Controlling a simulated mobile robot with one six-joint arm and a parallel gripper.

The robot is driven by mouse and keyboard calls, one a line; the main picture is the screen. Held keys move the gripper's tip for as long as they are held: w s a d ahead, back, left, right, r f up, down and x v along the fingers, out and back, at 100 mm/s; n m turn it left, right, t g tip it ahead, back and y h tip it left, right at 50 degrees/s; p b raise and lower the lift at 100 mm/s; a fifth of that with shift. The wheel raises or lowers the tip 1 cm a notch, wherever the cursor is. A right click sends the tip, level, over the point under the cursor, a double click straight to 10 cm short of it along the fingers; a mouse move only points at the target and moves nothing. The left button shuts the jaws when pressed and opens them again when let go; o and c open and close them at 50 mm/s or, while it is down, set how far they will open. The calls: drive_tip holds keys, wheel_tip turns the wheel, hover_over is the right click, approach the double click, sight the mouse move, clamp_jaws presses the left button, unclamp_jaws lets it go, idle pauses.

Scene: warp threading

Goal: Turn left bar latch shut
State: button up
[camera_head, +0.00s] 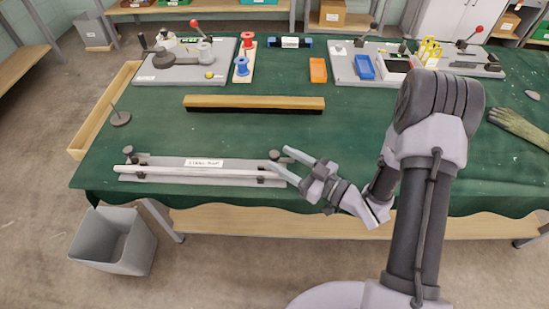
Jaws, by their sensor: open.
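A grey bar fixture (230,163) with a label lies along the near left edge of the green table. A pale rod (200,173) lies along its front, held in dark supports near both ends. A dark latch-like part (130,158) stands at the fixture's left end; its exact turn is too small to tell. A similar dark knob (274,155) stands at the right end. My gripper (278,157) is open, its two grey fingers pointing left by the right-end knob. I cannot tell whether they touch it. The left-end latch is well away from my gripper.
A long wooden-backed brush (254,102) lies behind the fixture. A dark round base with a thin pin (120,119) stands at the left. Boards with tools, spools and bins line the back. A grey bin (113,241) stands on the floor. The cloth between brush and fixture is clear.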

sight(274, 154)
drive_tip(key=shift+b+x, duration=0.35)
drive_tip(key=shift+x, duration=1.5)
clamp_jaws()
